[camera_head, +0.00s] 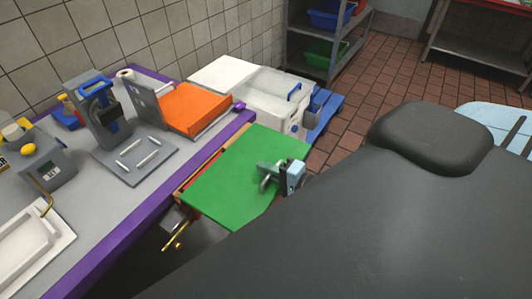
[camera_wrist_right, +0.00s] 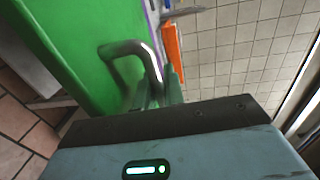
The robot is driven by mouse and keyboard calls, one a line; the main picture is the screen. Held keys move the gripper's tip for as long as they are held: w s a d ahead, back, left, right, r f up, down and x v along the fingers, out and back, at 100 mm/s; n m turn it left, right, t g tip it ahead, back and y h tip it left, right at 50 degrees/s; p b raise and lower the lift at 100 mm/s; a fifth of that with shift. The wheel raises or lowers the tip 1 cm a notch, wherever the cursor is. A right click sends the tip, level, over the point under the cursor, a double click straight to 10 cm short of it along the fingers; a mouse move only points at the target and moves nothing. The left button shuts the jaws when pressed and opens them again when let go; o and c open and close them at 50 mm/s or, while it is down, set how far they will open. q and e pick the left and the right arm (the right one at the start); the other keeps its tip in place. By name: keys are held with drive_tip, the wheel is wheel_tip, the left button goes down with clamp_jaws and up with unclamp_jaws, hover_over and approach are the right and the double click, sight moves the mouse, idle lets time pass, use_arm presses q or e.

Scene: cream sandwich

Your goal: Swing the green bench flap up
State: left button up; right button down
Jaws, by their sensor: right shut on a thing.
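The green bench flap (camera_head: 235,175) stands out from the purple-edged bench and looks roughly level with its top. A grey metal handle (camera_head: 266,181) sits on the flap near its outer right edge. My right gripper (camera_head: 284,177) is at this handle and shut on it. The right wrist view shows the bent handle (camera_wrist_right: 125,50) against the green panel (camera_wrist_right: 65,40), running down between my right fingers (camera_wrist_right: 166,90). The fingertips are partly hidden there. My dark arm hides the area right of and below the flap. My left gripper is not in view.
The bench (camera_head: 75,195) holds an orange-topped device (camera_head: 192,107), grey machines and a white tray (camera_head: 30,240). A brass-ended part (camera_head: 175,243) shows below the flap's left side. White bins (camera_head: 262,90) on a blue pallet (camera_head: 325,112) stand just beyond the flap.

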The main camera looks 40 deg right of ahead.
drive_tip(key=shift+w+r, duration=0.1)
drive_tip(key=shift+r, duration=0.1)
drive_tip(key=c, duration=1.8)
unclamp_jaws()
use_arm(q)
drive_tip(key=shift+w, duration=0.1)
use_arm(e)
drive_tip(key=shift+f, duration=0.1)
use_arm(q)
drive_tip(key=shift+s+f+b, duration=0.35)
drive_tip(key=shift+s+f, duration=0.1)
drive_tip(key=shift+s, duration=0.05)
use_arm(e)
drive_tip(key=shift+v, duration=3.9)
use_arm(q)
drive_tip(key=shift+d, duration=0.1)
